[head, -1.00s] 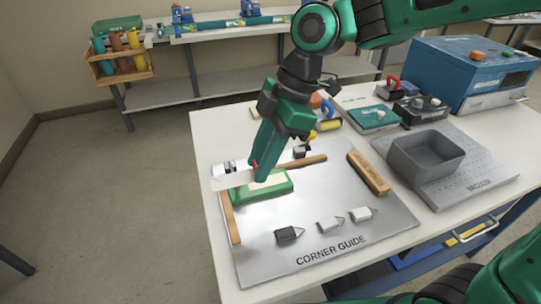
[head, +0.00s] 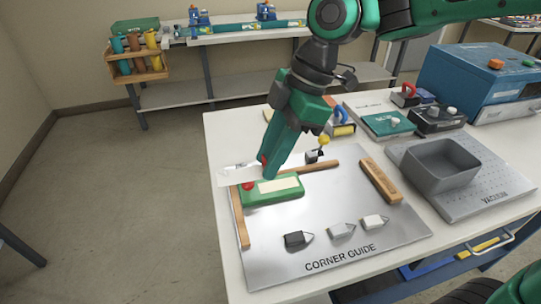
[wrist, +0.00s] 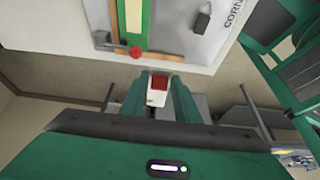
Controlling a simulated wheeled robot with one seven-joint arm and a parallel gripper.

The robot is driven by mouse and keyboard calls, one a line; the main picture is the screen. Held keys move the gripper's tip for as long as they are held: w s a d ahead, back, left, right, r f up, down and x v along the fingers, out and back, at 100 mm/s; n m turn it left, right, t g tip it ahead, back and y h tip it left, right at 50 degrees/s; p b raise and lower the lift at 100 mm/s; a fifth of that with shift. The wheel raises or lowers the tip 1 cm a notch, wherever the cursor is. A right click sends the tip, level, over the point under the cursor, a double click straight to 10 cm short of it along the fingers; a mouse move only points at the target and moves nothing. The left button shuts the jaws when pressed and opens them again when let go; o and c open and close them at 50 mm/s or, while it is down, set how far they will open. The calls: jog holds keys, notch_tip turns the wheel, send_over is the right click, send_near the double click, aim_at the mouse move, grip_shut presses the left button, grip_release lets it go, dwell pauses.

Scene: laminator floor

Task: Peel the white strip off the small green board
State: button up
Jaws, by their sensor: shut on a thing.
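The small green board (head: 258,196) lies on the metal corner guide plate, beside wooden rails at its left and far side. A pale inset shows on its top, with a red dot at the left end. My gripper (head: 267,170) is just above the board's far left part. It is shut on the red-tabbed end of the white strip (head: 235,175), which sticks out left past the board's edge. In the wrist view a white and red piece (wrist: 157,88) sits between my fingers, apart from the green board (wrist: 122,38). Whether the strip still touches the board is unclear.
Several small clamps (head: 342,231) and a wooden block (head: 380,181) lie on the plate (head: 330,205). A grey bin (head: 440,162) stands on the vacuum plate at right. A blue machine (head: 475,80) is behind it. Open floor lies left.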

jog(key=shift+r, duration=0.25)
jog(key=shift+r, duration=0.35)
jog(key=shift+r, duration=0.8)
